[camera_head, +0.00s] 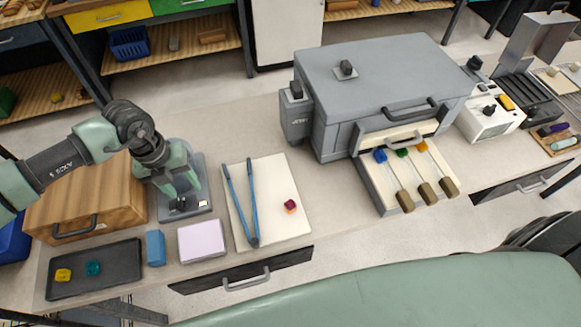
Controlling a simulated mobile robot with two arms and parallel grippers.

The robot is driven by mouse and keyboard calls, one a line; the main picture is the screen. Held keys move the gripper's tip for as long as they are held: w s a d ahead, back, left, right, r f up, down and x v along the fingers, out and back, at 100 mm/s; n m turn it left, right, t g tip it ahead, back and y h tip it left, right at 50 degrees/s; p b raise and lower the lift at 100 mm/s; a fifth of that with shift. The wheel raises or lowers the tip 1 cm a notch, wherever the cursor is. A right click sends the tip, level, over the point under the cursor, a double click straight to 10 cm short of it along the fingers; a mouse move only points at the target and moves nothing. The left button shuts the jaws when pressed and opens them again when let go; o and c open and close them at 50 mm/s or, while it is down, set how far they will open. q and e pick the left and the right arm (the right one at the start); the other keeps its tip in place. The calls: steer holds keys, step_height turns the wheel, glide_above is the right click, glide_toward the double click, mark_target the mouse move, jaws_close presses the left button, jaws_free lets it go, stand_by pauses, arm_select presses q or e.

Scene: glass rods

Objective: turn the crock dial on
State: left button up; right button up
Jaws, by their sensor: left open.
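My left gripper (183,190) is open and points down over a small grey device (199,170) on the left half of the bench. A dark knob-like part (180,204) shows at the device's front, at or just below my fingertips. I cannot tell whether the fingers touch it or how it is turned. My gripper and wrist cover much of the device, and I cannot make out a clear crock shape. My right gripper is not in view.
A wooden box (110,200) stands left of the device. A dark tray (115,275), blue block (155,248) and lilac block (201,240) lie in front. Blue tongs (240,205) lie on a pale board (275,225) to the right. A large grey furnace (385,75) stands beyond.

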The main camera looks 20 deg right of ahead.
arm_select(q)
steer(key=s+d+r+h, duration=0.3)
steer(key=d+h, duration=0.1)
steer(key=d, duration=0.4)
steer(key=s+d+r+h, duration=0.3)
steer(key=d+h, duration=0.1)
steer(key=d, duration=0.4)
steer(key=s+d+r+g+h, duration=0.1)
steer(key=s+d+r+h, duration=0.2)
steer(key=d, duration=0.5)
steer(key=shift+s+r+h, duration=0.3)
steer(key=shift+r+h, duration=0.2)
steer(key=shift+r, duration=0.05)
